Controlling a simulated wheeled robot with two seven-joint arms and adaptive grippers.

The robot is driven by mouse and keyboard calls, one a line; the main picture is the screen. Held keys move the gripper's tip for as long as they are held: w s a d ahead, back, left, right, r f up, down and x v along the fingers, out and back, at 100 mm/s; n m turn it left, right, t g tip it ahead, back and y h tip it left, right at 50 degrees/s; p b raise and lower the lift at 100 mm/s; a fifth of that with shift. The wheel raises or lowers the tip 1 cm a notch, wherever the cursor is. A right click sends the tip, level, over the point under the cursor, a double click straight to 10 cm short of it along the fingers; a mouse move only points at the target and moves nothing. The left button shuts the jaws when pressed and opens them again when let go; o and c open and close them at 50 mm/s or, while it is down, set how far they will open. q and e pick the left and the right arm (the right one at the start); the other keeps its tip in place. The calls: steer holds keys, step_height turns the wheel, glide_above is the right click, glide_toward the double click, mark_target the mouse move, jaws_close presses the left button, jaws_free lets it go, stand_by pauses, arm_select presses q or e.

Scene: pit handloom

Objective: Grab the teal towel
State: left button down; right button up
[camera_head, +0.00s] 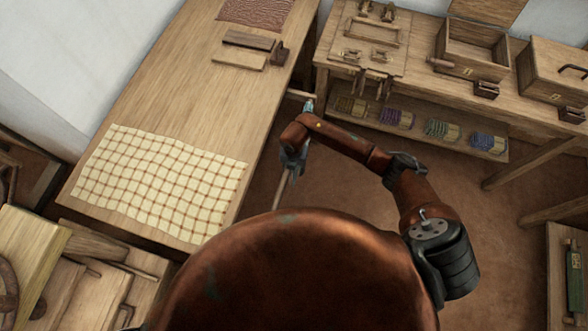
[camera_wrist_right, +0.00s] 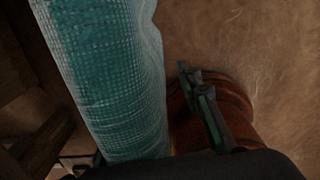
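The teal towel (camera_wrist_right: 105,75) fills the left-centre of the right wrist view. It is a woven cloth seen close up, running from the top edge down to the dark part of my right arm at the bottom. In the head view my right gripper (camera_head: 291,164) is small and points down beside the right edge of the long table. Its fingers are too small and dark to tell whether they are apart, and no towel shows clearly between them. A small bluish piece (camera_head: 308,105) shows near the wrist; I cannot tell what it is. My left gripper is not in view.
The long wooden table (camera_head: 190,90) bears a yellow checked cloth (camera_head: 165,180) and wooden blocks (camera_head: 243,50). A workbench (camera_head: 410,70) with boxes stands at the back right, with yarn bundles on its lower shelf (camera_head: 345,119). Brown floor lies between them.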

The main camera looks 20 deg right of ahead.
steer(key=shift+d, duration=0.1)
jaws_close()
stand_by(0.4)
steer(key=shift+d, duration=0.15)
stand_by(0.4)
